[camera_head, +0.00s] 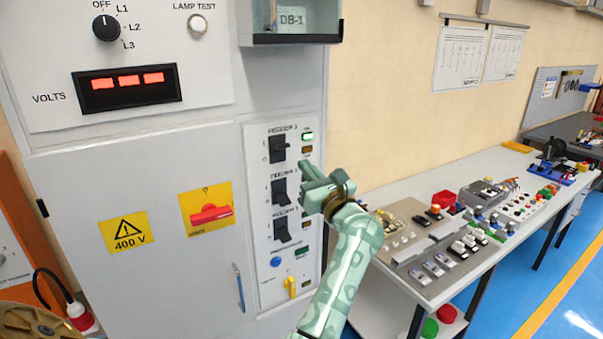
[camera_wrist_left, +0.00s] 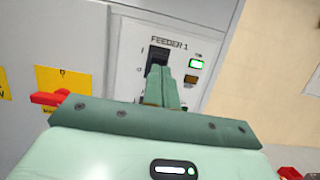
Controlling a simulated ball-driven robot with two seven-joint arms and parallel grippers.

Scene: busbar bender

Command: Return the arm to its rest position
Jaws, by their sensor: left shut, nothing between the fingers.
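My left gripper (camera_head: 308,178) is pale green and stands in front of the right edge of the grey cabinet's feeder panel (camera_head: 254,160). Its fingers are shut with nothing between them. In the left wrist view the closed fingers (camera_wrist_left: 169,88) point up at the panel, just below and right of the black FEEDER 1 switch (camera_wrist_left: 156,60). I cannot tell whether they touch the panel. The FEEDER 1 switch (camera_head: 278,148) sits at the top of a column of black switches, with a lit green lamp (camera_head: 308,136) beside it. My right gripper is not in view.
The cabinet door carries a red handle (camera_head: 210,214) on a yellow plate and a 400 V sign (camera_head: 126,231). A small DB-1 box (camera_head: 291,20) juts out above the panel. A workbench (camera_head: 400,290) crowded with switches and parts stands right of my arm.

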